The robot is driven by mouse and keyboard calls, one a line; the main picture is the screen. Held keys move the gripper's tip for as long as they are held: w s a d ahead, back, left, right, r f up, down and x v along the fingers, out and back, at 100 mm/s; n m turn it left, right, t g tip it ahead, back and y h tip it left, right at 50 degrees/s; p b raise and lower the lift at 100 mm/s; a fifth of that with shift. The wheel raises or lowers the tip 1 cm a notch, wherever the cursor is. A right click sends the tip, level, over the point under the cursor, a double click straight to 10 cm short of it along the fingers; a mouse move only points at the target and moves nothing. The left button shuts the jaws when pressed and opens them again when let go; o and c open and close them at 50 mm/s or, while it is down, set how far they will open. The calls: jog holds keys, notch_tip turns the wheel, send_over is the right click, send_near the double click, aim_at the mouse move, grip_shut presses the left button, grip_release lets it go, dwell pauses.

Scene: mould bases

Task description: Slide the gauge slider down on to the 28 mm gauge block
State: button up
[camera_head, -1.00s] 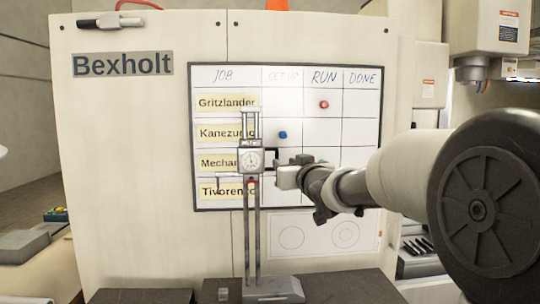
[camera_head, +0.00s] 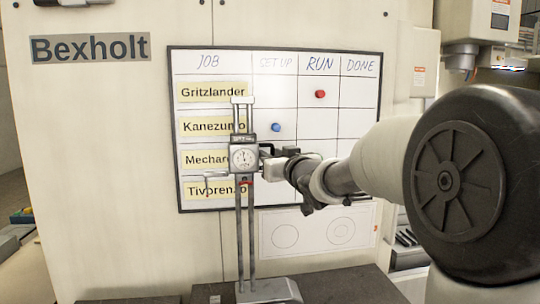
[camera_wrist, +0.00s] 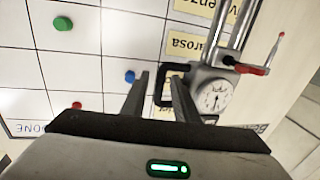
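The height gauge stands upright on its grey base (camera_head: 268,291), with two steel columns. The gauge slider (camera_head: 243,158) with its round white dial sits in the upper part of the columns; its dial shows in the wrist view (camera_wrist: 214,97). A black handle (camera_wrist: 159,92) sticks out from the slider's side. My gripper (camera_wrist: 160,82) is open, its fingertips on either side of the handle's outer bar; I cannot tell whether they touch it. A small light block (camera_head: 215,299), perhaps the 28 mm gauge block, lies left of the base. Its size marking is unreadable.
A whiteboard (camera_head: 345,125) with blue and red magnets is on the machine panel close behind the gauge. A thin scriber arm (camera_head: 208,185) projects left from the slider. The dark bench top (camera_head: 345,287) is clear right of the base.

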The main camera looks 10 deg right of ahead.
grip_shut()
notch_tip(320, 180, down, 33)
jog(key=b, duration=2.7)
jog(key=shift+s+f, duration=0.1)
jog(key=shift+f, duration=0.1)
grip_release()
